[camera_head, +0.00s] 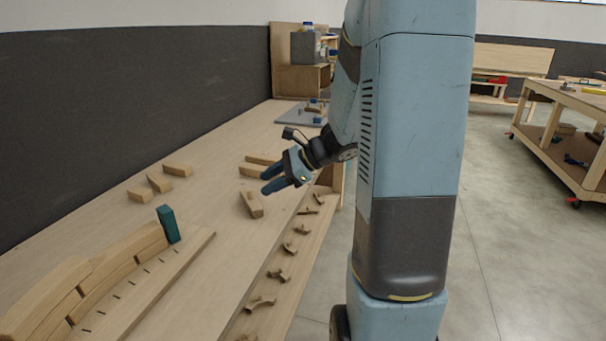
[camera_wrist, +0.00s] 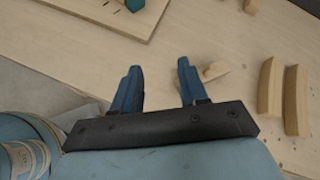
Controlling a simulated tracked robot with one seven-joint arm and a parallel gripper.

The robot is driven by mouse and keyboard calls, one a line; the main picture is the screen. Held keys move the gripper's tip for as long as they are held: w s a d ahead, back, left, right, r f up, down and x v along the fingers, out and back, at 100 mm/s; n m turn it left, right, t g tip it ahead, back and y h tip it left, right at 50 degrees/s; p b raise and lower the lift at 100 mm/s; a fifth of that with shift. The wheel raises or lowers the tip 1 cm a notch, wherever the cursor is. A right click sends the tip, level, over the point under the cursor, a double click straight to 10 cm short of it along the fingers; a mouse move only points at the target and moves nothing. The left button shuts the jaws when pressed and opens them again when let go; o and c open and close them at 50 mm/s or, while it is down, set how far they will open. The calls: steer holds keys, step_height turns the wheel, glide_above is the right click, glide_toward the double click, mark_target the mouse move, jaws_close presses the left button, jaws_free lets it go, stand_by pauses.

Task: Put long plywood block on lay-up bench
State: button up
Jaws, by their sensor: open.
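Several tan plywood blocks lie on the long pale bench (camera_head: 215,135), which seems to be the lay-up bench. A pair of them (camera_head: 252,171) lies behind my gripper (camera_head: 266,180), and one block (camera_head: 250,203) lies just in front of it. I cannot tell which block is the long one. My gripper is open and empty above the bench. In the wrist view, a block (camera_wrist: 215,71) shows partly hidden behind the right finger. Two slightly curved blocks (camera_wrist: 270,87) (camera_wrist: 297,100) lie side by side to the right of the fingers.
Three more blocks (camera_head: 160,183) lie near the wall side. A curved strip assembly (camera_head: 90,280) and a teal block (camera_head: 168,224) stand on a board at front left. Small wooden pieces (camera_head: 289,248) line a lower ledge. A grey box (camera_head: 305,47) stands at the far end.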

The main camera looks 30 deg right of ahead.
steer(key=s+a+r+n+g+h, duration=0.2)
steer(key=s+a+r+n, duration=0.1)
steer(key=s+n, duration=0.3)
steer(key=s+a+r+n+g+h, duration=0.1)
steer(key=s+a+r+n+h, duration=0.1)
steer(key=s+r+n, duration=0.4)
steer(key=s+d+r+n+t+h, duration=0.2)
steer(key=s+d+r+n+h, duration=0.1)
steer(key=s+n+h, duration=0.2)
steer(key=s+n, duration=0.2)
steer(key=s, duration=0.2)
steer(key=shift+s+d+r+n+t+h, duration=0.2)
steer(key=shift+s+r+n+t+h, duration=0.1)
steer(key=shift+s+n+t+h, duration=0.1)
stand_by(0.3)
